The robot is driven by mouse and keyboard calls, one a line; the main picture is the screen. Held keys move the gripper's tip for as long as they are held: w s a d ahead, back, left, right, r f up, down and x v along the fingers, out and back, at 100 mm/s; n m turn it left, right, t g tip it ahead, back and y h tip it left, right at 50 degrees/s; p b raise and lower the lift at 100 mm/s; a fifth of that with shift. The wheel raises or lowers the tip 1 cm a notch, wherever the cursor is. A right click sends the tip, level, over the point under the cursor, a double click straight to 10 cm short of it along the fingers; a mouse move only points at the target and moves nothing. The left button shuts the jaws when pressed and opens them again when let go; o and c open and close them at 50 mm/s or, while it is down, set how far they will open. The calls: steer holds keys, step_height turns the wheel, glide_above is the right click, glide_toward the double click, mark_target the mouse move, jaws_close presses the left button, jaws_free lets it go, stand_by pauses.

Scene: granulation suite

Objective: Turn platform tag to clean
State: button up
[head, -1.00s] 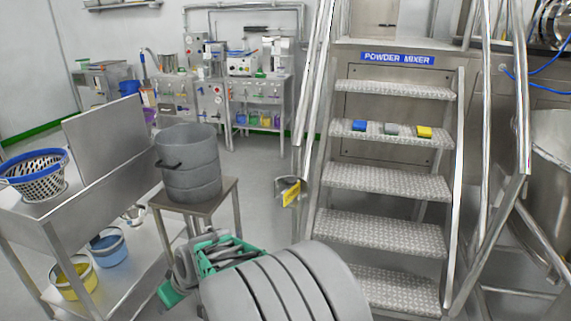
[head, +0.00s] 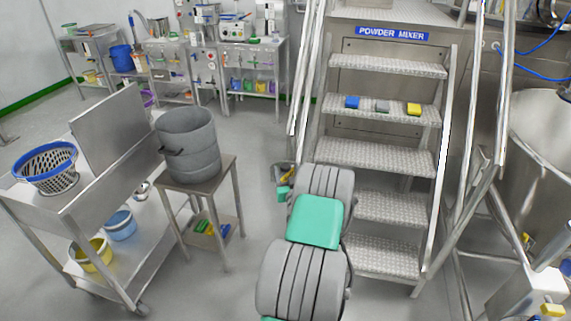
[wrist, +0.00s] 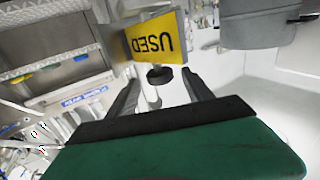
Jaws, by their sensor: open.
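The platform tag (wrist: 155,38) shows a yellow face reading "USED", upside down in the wrist view, with a grey-white face beside it. A dark round knob (wrist: 159,75) sits just below the tag on a pale stem. My gripper (wrist: 161,82) is open, its two dark fingers on either side of the knob and stem; I cannot tell whether they touch. In the head view the tag (head: 285,177) is a small yellow patch left of the stairs, partly hidden by my arm. My fingers are hidden there.
Metal stairs (head: 375,154) labelled "POWDER MIXER" stand right of my arm, with handrails (head: 305,80). A stool (head: 207,180) bearing a grey drum (head: 188,143) stands to the left, beside a steel cart (head: 92,215). Clear floor lies between the stool and my arm.

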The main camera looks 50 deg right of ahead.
steer(key=shift+x, duration=1.5)
steer(key=shift+c, duration=0.5)
jaws_close()
